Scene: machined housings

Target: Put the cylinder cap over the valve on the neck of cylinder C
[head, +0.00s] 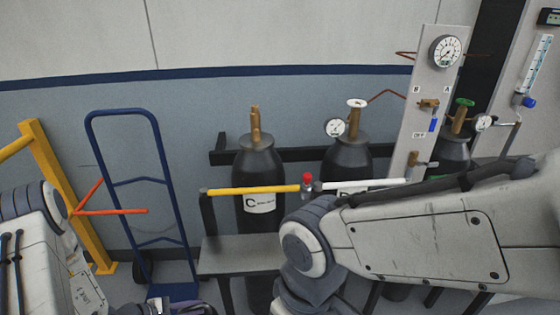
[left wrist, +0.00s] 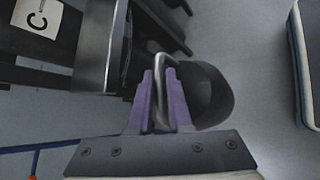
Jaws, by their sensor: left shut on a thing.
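Cylinder C (head: 258,165) is a dark cylinder with a white C label and stands upright against the wall rail. Its brass valve (head: 255,125) is bare on the neck. In the left wrist view its label (left wrist: 37,18) shows at the top left. My left gripper (left wrist: 160,75), with purple fingers, is shut on the metal loop handle of a dark round cap (left wrist: 212,95). The cap hangs beside the fingers, apart from the cylinder. In the head view only part of my left gripper (head: 185,308) shows at the bottom edge, and I cannot make out the cap. My right gripper is out of view.
A grey bench (head: 240,254) stands in front of cylinder C. A yellow bar (head: 255,190) crosses before the cylinder. A blue hand truck (head: 122,115) and a yellow rail (head: 60,190) are at left. Two more cylinders with gauges stand at right, partly behind my right arm.

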